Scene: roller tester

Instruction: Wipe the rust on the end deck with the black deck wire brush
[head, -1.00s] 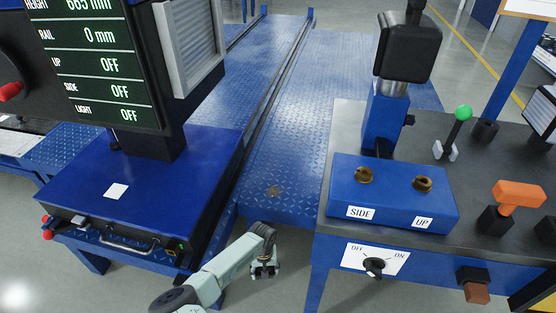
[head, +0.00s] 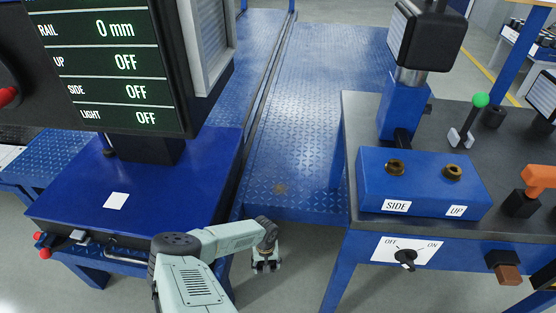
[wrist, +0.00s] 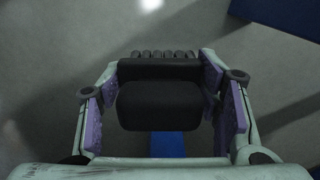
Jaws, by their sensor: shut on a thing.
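The black deck wire brush (wrist: 158,105) is between the two purple-padded fingers of my gripper (wrist: 160,108) in the wrist view, with a row of dark bristle-like tips along its far edge. In the head view my gripper (head: 266,264) points down in front of the near edge of the blue end deck (head: 300,150); the brush is hard to make out there. A small brown rust patch (head: 280,188) lies on the deck near that edge, beyond my gripper. The brush is apart from the rust.
A blue cabinet (head: 75,205) with a display screen (head: 105,70) stands left. A dark-topped control bench (head: 360,115) with a blue SIDE/UP box (head: 420,187) stands right. Grey floor shows in the gap between them.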

